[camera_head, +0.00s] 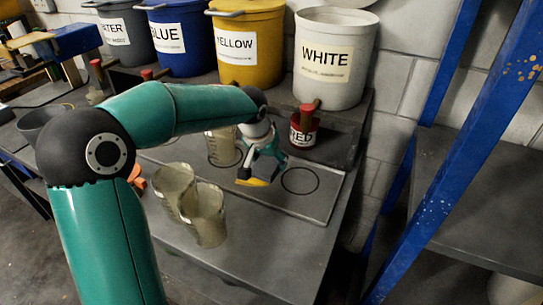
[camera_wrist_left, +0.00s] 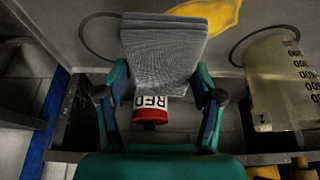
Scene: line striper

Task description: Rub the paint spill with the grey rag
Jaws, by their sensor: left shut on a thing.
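My left gripper (camera_head: 262,166) reaches down over the bench from the left. In the left wrist view my left gripper (camera_wrist_left: 163,85) has its fingers on either side of the folded grey rag (camera_wrist_left: 165,48). The yellow paint spill (camera_wrist_left: 218,13) shows just beyond the rag, partly hidden by it. In the head view the yellow spill (camera_head: 252,182) peeks out beside the fingertips, and the rag is mostly hidden. I cannot tell whether the rag touches the spill. My right gripper is not in view.
A small RED can (camera_head: 303,130) stands behind the gripper. A clear measuring beaker (camera_head: 223,147) is to its left, and two more beakers (camera_head: 207,215) stand nearer. Large labelled buckets (camera_head: 330,60) line the back. A blue post (camera_head: 455,140) rises at right.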

